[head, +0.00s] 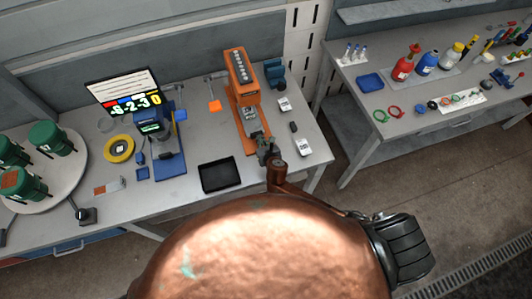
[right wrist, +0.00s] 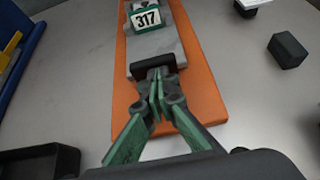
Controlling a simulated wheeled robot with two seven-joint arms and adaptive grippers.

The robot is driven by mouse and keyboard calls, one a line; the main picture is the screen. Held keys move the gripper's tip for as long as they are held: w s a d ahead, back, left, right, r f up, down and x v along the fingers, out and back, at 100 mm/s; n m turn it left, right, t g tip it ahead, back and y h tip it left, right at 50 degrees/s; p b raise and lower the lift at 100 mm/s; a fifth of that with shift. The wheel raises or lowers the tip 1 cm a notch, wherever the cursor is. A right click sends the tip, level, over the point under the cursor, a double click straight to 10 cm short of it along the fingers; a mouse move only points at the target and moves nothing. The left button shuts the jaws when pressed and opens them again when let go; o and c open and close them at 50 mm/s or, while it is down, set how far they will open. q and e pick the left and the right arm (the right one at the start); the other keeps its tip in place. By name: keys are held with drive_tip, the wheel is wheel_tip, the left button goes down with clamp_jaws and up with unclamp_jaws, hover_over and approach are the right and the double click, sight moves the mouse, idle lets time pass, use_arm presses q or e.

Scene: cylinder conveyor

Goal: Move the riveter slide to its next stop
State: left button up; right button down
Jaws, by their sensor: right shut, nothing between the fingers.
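The orange riveter (head: 239,72) stands on the left workbench. Its long orange base (right wrist: 203,92) fills the middle of the right wrist view. On the base lies the grey slide (right wrist: 155,44), with a black end bar (right wrist: 153,60) on its near side. A green part with a white label reading 317 (right wrist: 146,18) sits on the slide. My right gripper (head: 267,150) is at the near end of the riveter. In the right wrist view its green-backed fingers (right wrist: 158,78) are shut and empty, right at the bar; I cannot tell whether they touch it. My left gripper is not in view.
A black tray (head: 219,175) lies left of the riveter base. A dark block (right wrist: 287,49) and small white-topped items (head: 303,147) lie to its right. A blue device (head: 165,150) and a display (head: 124,92) stand further left. The bench's right edge is close.

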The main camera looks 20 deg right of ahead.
drive_tip(key=s+p, duration=0.1)
drive_tip(key=s, duration=0.2)
drive_tip(key=shift+s, duration=0.4)
drive_tip(key=v, duration=0.6)
drive_tip(key=shift+s+d, duration=0.1)
drive_tip(key=shift+d, duration=0.05)
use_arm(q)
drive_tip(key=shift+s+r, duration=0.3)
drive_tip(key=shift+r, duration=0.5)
use_arm(e)
drive_tip(key=v, duration=0.3)
drive_tip(key=shift+s+r, duration=0.15)
drive_tip(key=shift+s, duration=0.2)
